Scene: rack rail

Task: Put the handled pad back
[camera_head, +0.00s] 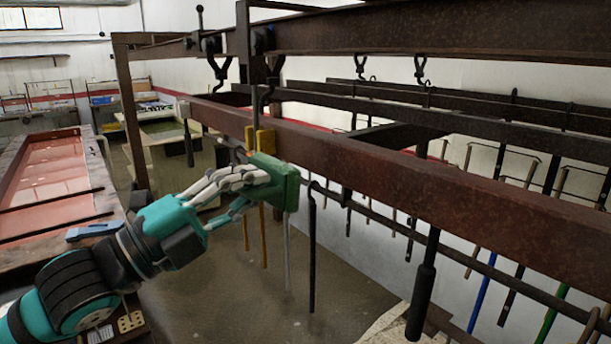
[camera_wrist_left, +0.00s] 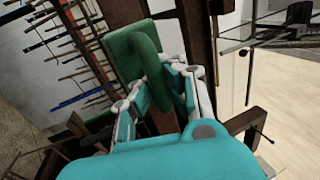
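The handled pad (camera_head: 284,184) is a green block held up beside the rusty red rail, near yellow pieces hanging there. I cannot tell whether it touches the rail. My left gripper (camera_head: 258,180) is at the pad's left side in the head view. In the left wrist view, the pad (camera_wrist_left: 121,52) has a rounded green handle, which lies between the fingers of my left gripper (camera_wrist_left: 160,88). The fingers look shut on the handle, and part of it is hidden behind them. My right gripper is not in view.
The rusty rail (camera_head: 400,182) runs across the head view, with hooks and thin rods hanging around it. A dark cylinder (camera_head: 424,290) hangs at the lower middle right. A red-topped table (camera_head: 60,180) stands at left with a blue flat item (camera_head: 95,231) on it.

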